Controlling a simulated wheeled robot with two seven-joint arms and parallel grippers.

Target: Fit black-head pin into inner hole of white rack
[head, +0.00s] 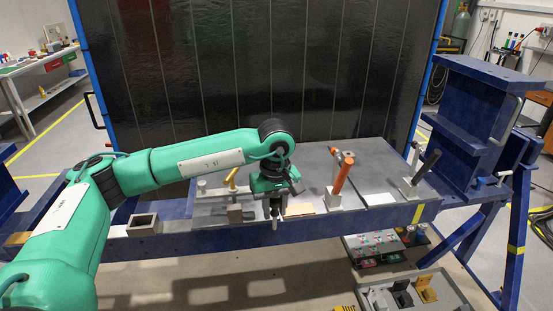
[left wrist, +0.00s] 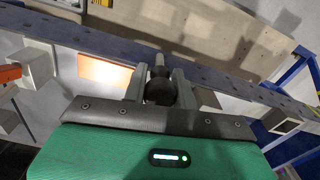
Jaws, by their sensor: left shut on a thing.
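My left gripper (head: 275,208) is shut on the black-head pin, above the front edge of the blue bench. In the left wrist view the dark round head of the pin (left wrist: 158,91) sits between the two fingers of the left gripper (left wrist: 160,86). Its grey shaft points away from the gripper, and in the head view it points down below the fingers. I cannot single out the white rack or its inner hole with certainty. My right gripper is not in view.
A light plate (head: 300,209) lies just right of the gripper. Past it stand an orange-handled clamp (head: 342,175) and a black-handled one (head: 426,165). To the left are a gold-handled clamp (head: 231,180) and a hollow square block (head: 142,223). A dark panel (head: 260,70) stands behind.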

